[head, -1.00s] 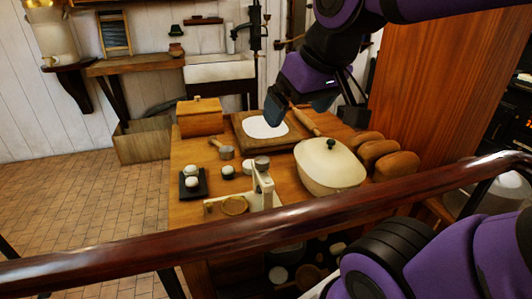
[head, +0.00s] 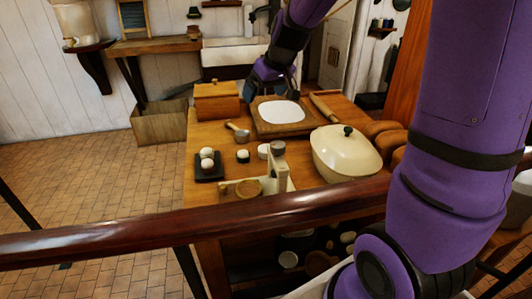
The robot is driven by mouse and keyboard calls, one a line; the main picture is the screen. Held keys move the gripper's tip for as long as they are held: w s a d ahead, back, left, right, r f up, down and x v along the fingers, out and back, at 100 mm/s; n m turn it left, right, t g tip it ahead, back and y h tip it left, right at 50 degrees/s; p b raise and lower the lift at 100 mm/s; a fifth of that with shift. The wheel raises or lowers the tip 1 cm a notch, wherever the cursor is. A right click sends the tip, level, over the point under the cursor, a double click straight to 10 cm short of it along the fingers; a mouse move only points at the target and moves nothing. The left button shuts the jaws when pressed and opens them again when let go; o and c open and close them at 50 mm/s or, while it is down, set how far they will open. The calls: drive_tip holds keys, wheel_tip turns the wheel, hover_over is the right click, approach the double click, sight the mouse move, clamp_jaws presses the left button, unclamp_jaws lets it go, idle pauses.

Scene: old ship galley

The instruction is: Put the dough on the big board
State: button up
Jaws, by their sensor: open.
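The big board (head: 262,128) is a wooden slab lying on the table, with a flat white round patch (head: 281,111) on it; I cannot tell whether this is flour or rolled dough. Two small whitish balls (head: 207,158) that look like dough sit on a dark square tray (head: 210,176) at the table's left. My gripper (head: 282,88) is at the board's far edge, partly hidden by its own wrist. It is open, and I see nothing held in it.
A wooden box (head: 216,101) stands left of the board, a rolling pin (head: 324,106) right. A dark rail (head: 130,232) crosses in front.

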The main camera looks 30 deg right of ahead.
drive_tip(key=w+d+f, duration=0.5)
drive_tip(key=w+f, duration=0.3)
drive_tip(key=f, duration=0.3)
drive_tip(key=h, duration=0.1)
approach(265, 151)
drive_tip(key=shift+g, duration=0.3)
drive_tip(key=shift+x, duration=4.15)
drive_tip(key=shift+w+a, duration=0.1)
drive_tip(key=shift+r, duration=0.15)
drive_tip(key=c, duration=1.1)
